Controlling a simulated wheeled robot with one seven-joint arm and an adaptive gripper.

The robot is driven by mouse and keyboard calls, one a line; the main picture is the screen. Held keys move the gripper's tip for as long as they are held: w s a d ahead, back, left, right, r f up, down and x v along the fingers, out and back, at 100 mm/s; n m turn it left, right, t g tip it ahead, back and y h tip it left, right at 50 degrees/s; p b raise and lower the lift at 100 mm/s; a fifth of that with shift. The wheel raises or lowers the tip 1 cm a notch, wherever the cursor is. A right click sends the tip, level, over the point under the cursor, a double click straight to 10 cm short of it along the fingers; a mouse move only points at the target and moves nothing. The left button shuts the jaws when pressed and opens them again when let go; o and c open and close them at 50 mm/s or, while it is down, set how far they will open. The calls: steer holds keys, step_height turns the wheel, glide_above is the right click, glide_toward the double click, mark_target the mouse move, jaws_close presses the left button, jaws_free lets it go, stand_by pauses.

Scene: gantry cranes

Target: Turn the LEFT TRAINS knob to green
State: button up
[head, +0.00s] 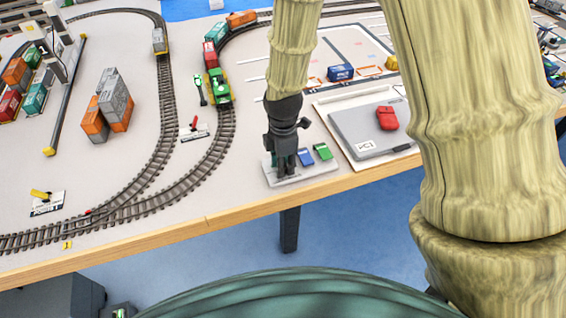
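A pale control panel (327,170) lies near the table's front edge. A blue control (305,156) and a green control (323,151) stand on its right part. My dark gripper (285,172) points down over the panel's left part, with its fingertips very close to the panel. It covers what is there, so I cannot make out the LEFT TRAINS knob, its label or its setting. I cannot tell whether the fingers are apart or closed, or whether they touch a knob.
A grey case (358,137) with a red object (387,117) on it lies right of the panel. A green locomotive (217,88) stands on curved track to the left. A small red lever (194,124) stands by the track. The wooden table edge (200,227) runs just in front.

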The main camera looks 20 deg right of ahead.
steer(key=shift+m+p, duration=0.3)
steer(key=m+p, duration=0.1)
steer(key=m, duration=0.1)
steer(key=shift+r+m+p, duration=0.1)
steer(key=shift+m+p, duration=0.2)
steer(key=shift+p, duration=0.1)
steer(key=shift+m+p, duration=1.05)
steer(key=shift+m, duration=1.15)
steer(key=o, duration=1)
steer(key=shift+o, duration=0.2)
step_height(320, 180, up, 12)
steer(key=shift+d, duration=0.15)
